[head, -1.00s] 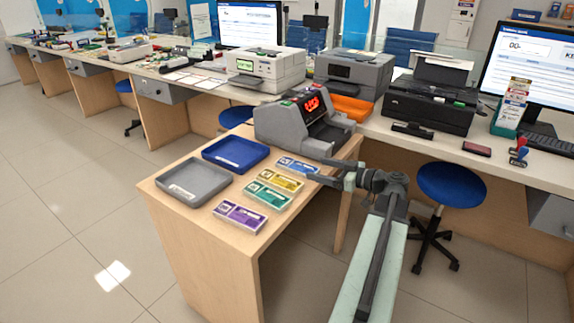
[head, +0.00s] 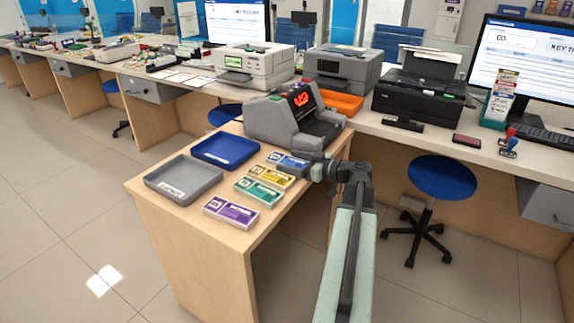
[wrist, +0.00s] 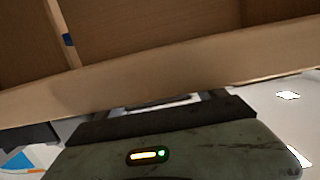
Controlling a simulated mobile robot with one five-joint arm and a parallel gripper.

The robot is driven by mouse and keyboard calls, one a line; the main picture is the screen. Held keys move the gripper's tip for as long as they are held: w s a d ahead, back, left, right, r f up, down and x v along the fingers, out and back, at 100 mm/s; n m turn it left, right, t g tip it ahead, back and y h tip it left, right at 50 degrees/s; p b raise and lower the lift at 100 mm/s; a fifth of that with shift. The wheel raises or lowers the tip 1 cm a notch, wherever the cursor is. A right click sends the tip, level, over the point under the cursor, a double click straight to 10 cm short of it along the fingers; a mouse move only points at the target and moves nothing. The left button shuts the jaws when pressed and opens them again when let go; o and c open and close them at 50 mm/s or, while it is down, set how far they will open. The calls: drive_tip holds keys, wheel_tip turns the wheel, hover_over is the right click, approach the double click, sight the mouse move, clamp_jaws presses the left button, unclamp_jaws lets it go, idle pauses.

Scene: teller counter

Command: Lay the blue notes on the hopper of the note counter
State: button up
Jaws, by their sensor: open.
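The blue notes (head: 286,163) lie flat on the wooden side table, at the far end of a row of note bundles. The grey note counter (head: 277,122), with a red lit display, stands just behind them at the table's far end. My gripper (head: 307,168) is open, at the right end of the blue notes; I cannot tell whether it touches them. In the wrist view the gripper's dark fingers (wrist: 165,100) are partly hidden by a wooden surface, and the blue notes cannot be made out.
Yellow (head: 271,177), green (head: 259,191) and purple notes (head: 231,211) lie nearer on the table (head: 180,221). A blue tray (head: 225,151) and a grey tray (head: 183,179) are left of them. A blue stool (head: 442,177) stands right of my arm.

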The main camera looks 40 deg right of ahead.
drive_tip(key=c, duration=1.6)
wheel_tip(320, 180, up, 30)
drive_tip(key=p, duration=2.9)
drive_tip(key=shift+f+p, duration=0.2)
drive_tip(key=shift+p, duration=0.1)
